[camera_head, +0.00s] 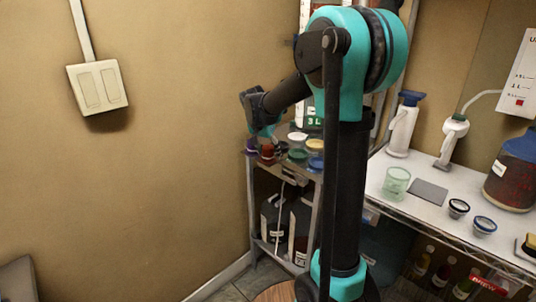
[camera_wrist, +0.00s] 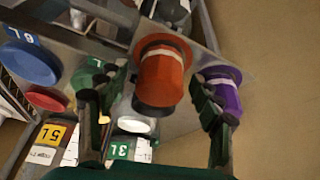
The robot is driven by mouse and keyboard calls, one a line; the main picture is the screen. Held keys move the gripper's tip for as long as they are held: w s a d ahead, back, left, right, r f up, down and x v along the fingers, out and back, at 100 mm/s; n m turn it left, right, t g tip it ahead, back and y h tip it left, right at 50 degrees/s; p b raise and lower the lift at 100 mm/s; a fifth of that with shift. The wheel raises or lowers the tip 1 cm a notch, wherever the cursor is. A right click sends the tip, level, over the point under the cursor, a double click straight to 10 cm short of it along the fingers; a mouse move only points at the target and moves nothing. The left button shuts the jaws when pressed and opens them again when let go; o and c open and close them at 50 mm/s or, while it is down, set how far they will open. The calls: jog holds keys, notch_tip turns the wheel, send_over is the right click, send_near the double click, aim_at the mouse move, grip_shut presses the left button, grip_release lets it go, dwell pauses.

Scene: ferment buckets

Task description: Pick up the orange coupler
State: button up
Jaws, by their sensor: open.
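The orange coupler (camera_wrist: 163,72), with a pale band and a dark lower end, shows in the middle of the wrist view. It also shows as a small red-orange shape on the shelf's top in the head view (camera_head: 267,154). My gripper (camera_wrist: 157,103) is open, with one finger on each side of the coupler in the picture. Whether either finger touches it cannot be told. In the head view my gripper (camera_head: 264,132) is over the shelf's left end, just above the coupler. A purple coupler (camera_wrist: 223,90) stands close by, partly behind the right finger.
The metal shelf (camera_head: 317,172) also carries several lidded containers; a blue lid (camera_wrist: 30,63) and a red lid (camera_wrist: 46,100) show in the wrist view. The bare wall (camera_wrist: 275,110) is close beside the purple coupler. A white bench (camera_head: 400,182) stands to the right.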

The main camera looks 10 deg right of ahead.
jog(key=shift+c, duration=0.6)
jog(key=c, duration=1.2)
jog(key=shift+c, duration=0.3)
jog(key=shift+r, duration=0.15)
